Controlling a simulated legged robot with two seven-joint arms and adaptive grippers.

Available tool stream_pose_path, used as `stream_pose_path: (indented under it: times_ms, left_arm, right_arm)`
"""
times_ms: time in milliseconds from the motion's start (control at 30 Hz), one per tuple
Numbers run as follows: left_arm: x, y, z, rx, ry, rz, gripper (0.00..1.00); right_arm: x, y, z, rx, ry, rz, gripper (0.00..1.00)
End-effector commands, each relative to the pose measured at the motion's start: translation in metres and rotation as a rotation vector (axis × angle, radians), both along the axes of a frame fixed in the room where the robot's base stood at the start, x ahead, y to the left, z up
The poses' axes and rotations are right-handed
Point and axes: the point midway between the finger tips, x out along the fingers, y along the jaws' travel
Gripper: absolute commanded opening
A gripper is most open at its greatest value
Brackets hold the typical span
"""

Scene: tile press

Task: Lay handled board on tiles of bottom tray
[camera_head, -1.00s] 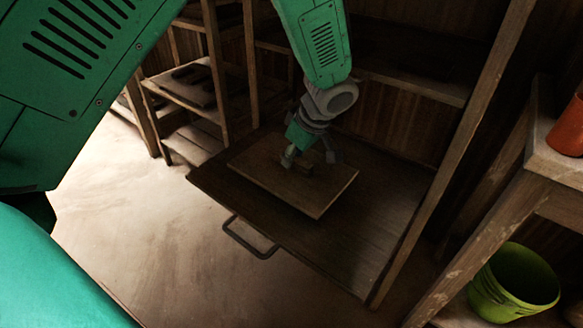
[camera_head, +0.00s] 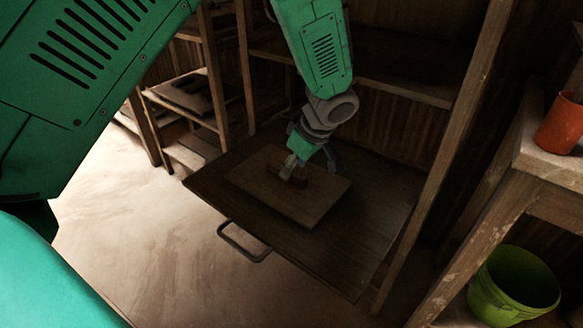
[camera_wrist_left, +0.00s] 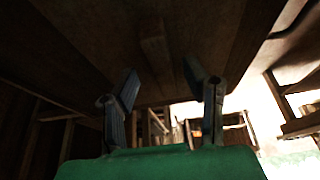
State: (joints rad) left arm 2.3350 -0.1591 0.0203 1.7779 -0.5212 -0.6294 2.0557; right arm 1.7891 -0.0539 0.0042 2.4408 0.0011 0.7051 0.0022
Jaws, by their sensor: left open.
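The handled board (camera_head: 318,205), a flat brown wooden panel, lies over the bottom tray (camera_head: 370,245), a wide dark wooden platform. Its small dark handle (camera_head: 299,180) stands on its upper face. My left gripper (camera_head: 308,170) is open over the handle, with a finger to each side. In the left wrist view the open fingers (camera_wrist_left: 165,95) are spread apart, and the board's brown surface (camera_wrist_left: 90,35) fills the top. Tiles under the board are hidden, so I cannot tell what it touches. My right gripper is not in view.
The tray has a metal pull handle (camera_head: 243,242) at its front edge. A slanting wooden post (camera_head: 447,150) stands to its right. A green bucket (camera_head: 513,283) and an orange pot (camera_head: 562,122) stand on the right-hand shelving. The floor (camera_head: 140,230) at left is clear.

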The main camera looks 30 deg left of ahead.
Motion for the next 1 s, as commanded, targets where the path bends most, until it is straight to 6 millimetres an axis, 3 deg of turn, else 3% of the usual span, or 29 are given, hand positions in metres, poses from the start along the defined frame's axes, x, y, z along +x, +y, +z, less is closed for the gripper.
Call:
stream_pose_path:
  times_ms: [300, 500, 1000]
  left_arm:
    - [-0.002, -0.024, 0.066, -0.001, -0.003, 0.000, 0.40]
    - [-0.002, -0.038, 0.091, 0.001, -0.002, 0.000, 0.40]
    - [-0.003, -0.038, 0.095, -0.004, 0.000, 0.002, 0.40]
  right_arm:
    - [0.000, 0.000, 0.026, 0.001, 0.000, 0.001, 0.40]
    - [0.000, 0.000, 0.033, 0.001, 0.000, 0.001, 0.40]
    - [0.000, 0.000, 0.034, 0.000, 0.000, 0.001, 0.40]
